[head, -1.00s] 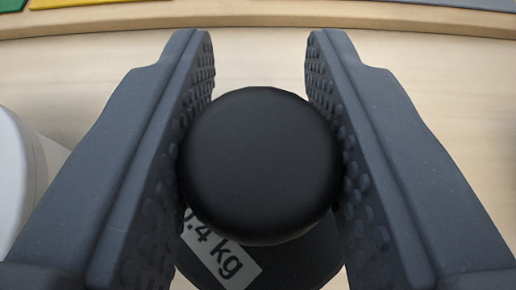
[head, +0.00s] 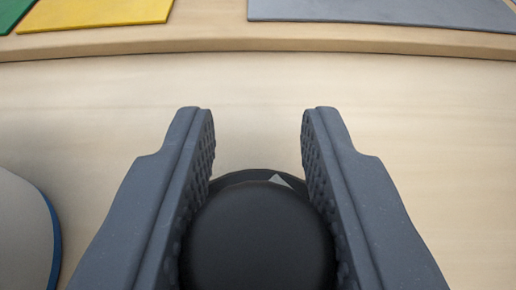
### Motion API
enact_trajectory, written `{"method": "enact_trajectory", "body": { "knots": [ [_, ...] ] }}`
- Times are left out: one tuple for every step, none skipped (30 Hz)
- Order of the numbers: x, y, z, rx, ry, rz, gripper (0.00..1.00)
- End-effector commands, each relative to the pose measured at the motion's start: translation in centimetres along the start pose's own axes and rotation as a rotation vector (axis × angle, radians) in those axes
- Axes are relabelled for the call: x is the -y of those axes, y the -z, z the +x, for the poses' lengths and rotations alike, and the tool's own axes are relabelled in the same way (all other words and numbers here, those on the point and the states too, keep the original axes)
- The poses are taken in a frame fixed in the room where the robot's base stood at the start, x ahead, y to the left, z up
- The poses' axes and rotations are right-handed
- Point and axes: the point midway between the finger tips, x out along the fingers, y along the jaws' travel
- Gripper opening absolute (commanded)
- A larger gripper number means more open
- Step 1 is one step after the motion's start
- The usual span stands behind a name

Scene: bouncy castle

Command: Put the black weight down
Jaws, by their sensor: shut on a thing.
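The black weight (head: 258,238) is at the bottom middle of the head view, with its round knob towards me. A wider dark base with a small pale label corner shows just beyond the knob. My gripper (head: 257,120) is shut on the weight, with one studded finger on each side of the knob. The fingertips reach past it over the pale wooden surface (head: 420,130). I cannot tell whether the weight's base touches the surface.
A pale rounded thing with a blue edge (head: 25,235) stands at the lower left. A raised wooden edge (head: 230,45) runs across the back, with green (head: 10,12), yellow (head: 95,12) and grey (head: 385,12) flat panels beyond it. The surface ahead and right is clear.

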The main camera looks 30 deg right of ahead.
Motion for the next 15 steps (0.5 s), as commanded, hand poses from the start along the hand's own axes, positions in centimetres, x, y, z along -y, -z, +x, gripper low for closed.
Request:
{"method": "enact_trajectory", "body": {
  "knots": [
    [-0.04,-1.48,0.16,0.023,-0.001,-0.003,0.0],
    [-0.04,-1.54,0.16,0.025,-0.001,-0.003,0.0],
    [-0.03,-1.66,0.17,0.027,-0.001,-0.003,0.33],
    [-0.03,-1.73,0.17,0.028,0.0,-0.003,0.41],
    [-0.03,-1.81,0.18,0.029,0.0,-0.003,0.49],
    [-0.03,-1.91,0.18,0.031,0.0,-0.004,0.49],
    [-0.02,-1.98,0.19,0.032,0.0,-0.004,0.49],
    [-0.02,-2.06,0.19,0.034,0.0,-0.004,0.49],
    [-0.02,-2.14,0.19,0.035,0.0,-0.004,0.49],
    [-0.02,-2.22,0.19,0.037,0.0,-0.004,0.49],
    [-0.02,-2.29,0.19,0.038,0.0,-0.004,0.49],
    [-0.02,-2.38,0.19,0.04,0.0,-0.005,0.49],
    [-0.01,-2.43,0.19,0.041,0.0,-0.005,0.49],
    [-0.01,-2.45,0.17,0.042,0.0,-0.005,0.49],
    [-0.01,-2.4,0.13,0.044,0.0,-0.005,0.49]
  ]
}}
